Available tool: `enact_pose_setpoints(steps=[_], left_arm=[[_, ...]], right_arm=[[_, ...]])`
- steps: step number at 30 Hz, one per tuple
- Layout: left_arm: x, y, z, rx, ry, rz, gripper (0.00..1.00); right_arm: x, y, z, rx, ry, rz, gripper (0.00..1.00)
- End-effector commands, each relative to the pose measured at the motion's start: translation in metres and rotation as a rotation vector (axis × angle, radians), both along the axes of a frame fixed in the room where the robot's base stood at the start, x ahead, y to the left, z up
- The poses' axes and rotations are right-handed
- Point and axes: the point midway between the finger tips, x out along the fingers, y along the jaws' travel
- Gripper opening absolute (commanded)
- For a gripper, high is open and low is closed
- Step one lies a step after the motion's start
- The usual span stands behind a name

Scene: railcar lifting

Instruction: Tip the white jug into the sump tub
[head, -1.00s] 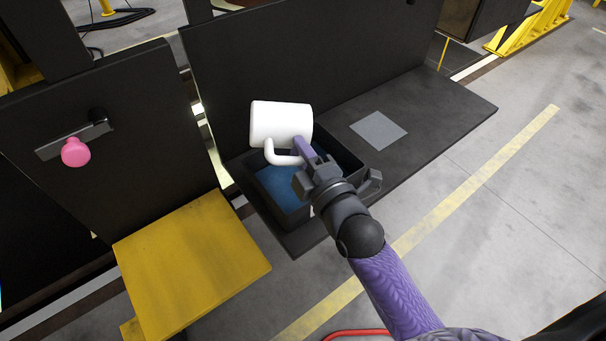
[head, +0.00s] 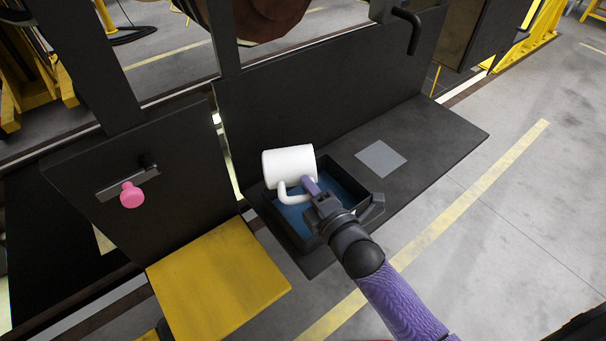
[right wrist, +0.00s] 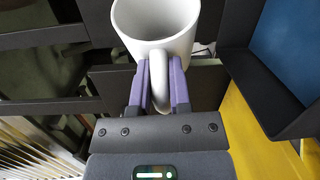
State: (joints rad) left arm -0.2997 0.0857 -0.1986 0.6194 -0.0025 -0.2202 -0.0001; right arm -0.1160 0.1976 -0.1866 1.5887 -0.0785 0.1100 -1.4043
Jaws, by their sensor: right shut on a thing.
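The white jug (head: 289,166) is in the middle of the head view, tipped over so that its body lies roughly sideways. It is held over the back left part of the dark sump tub (head: 272,222), which has a blue inside. My right gripper (head: 309,186) is shut on the jug's handle. In the right wrist view the handle (right wrist: 158,78) is between the purple fingers (right wrist: 160,90), and the jug's open mouth and pale inside show. The tub's dark wall (right wrist: 262,92) is at the right there. I see no liquid leaving the jug. My left gripper is not in view.
The tub stands on a dark deck (head: 435,140) with a grey square plate (head: 381,158) to its right and a dark upright panel (head: 330,90) behind. A yellow step (head: 218,280) is at front left. A pink knob (head: 131,195) sticks out from the left panel.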

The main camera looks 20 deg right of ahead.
Motion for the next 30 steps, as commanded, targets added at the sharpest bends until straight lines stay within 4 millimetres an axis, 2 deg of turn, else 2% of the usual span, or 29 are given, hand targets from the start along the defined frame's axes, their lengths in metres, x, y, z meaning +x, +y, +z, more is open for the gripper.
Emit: enact_pose_setpoints(steps=[1, 5, 11, 13, 18, 24, 30], left_arm=[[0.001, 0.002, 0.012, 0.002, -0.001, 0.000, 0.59], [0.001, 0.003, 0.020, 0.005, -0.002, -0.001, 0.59], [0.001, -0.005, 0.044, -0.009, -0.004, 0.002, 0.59], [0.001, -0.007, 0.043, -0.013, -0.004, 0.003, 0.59], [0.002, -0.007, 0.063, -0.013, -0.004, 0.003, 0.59], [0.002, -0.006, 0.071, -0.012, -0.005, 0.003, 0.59], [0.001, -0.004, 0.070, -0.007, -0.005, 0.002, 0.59]], right_arm=[[-0.001, -0.002, 0.006, -0.028, 0.007, 0.003, 0.00], [-0.001, 0.002, 0.001, -0.172, 0.033, 0.006, 0.00], [0.002, 0.018, 0.006, -0.705, 0.131, 0.004, 0.00], [0.003, 0.021, 0.006, -0.913, 0.169, 0.001, 0.00], [0.002, 0.018, 0.017, -1.218, 0.224, 0.004, 0.00], [0.002, 0.017, 0.022, -1.432, 0.260, 0.003, 0.00], [0.002, 0.016, 0.021, -1.461, 0.265, 0.001, 0.00]])
